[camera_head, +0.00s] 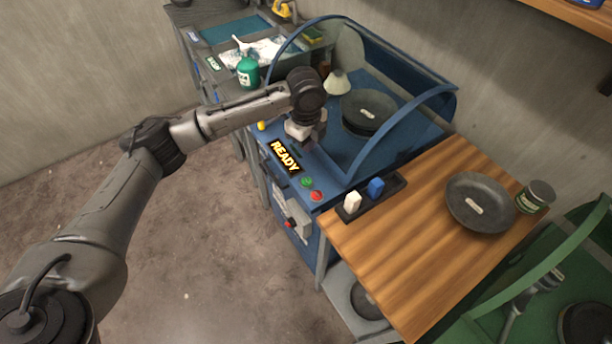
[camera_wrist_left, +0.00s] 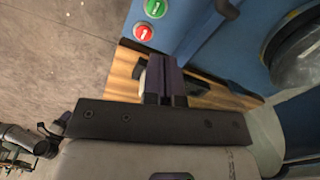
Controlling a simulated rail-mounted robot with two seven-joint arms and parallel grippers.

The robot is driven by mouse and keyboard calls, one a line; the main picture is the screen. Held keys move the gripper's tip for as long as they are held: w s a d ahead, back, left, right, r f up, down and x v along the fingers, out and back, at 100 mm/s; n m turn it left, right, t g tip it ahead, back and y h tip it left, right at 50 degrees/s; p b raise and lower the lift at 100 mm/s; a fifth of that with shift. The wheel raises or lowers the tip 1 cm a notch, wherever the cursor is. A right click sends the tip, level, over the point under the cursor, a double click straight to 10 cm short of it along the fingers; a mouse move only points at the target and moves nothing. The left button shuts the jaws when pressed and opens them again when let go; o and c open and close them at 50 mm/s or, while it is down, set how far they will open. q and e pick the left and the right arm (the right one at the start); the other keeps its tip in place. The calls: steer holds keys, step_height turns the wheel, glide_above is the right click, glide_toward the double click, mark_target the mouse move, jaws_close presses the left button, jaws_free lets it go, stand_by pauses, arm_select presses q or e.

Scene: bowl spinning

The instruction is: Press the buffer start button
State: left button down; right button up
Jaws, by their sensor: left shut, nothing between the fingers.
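The blue buffer machine (camera_head: 340,170) stands in the middle of the head view. Its front panel has a lit READY display (camera_head: 285,156), a green button (camera_head: 306,182) and a red button (camera_head: 316,196). In the left wrist view the green button (camera_wrist_left: 155,8) and red button (camera_wrist_left: 143,32) show at the top. My left gripper (camera_head: 308,143) is shut and empty, pointing down over the panel beside the display, apart from both buttons in the head view. Its closed fingers (camera_wrist_left: 165,78) also show in the left wrist view. My right gripper is out of view.
A wooden table (camera_head: 400,235) to the right bears a dark bowl (camera_head: 480,203), a can (camera_head: 536,196) and a black tray (camera_head: 394,186) with white and blue blocks. A curved blue guard (camera_head: 385,140) rises behind the gripper. A green bottle (camera_head: 248,70) stands on the back-left bench.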

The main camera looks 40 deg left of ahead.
arm_select(q)
steer(key=shift+s+d+m, duration=0.1)
steer(key=shift+s+m, duration=0.05)
steer(key=shift+m, duration=0.7)
steer(key=shift+s+m, duration=0.1)
steer(key=shift+m, duration=0.75)
steer(key=shift+f, duration=0.1)
steer(key=b, duration=0.3)
glide_toward(306, 181)
step_height(306, 181, down, 8)
steer(key=shift+r, duration=0.2)
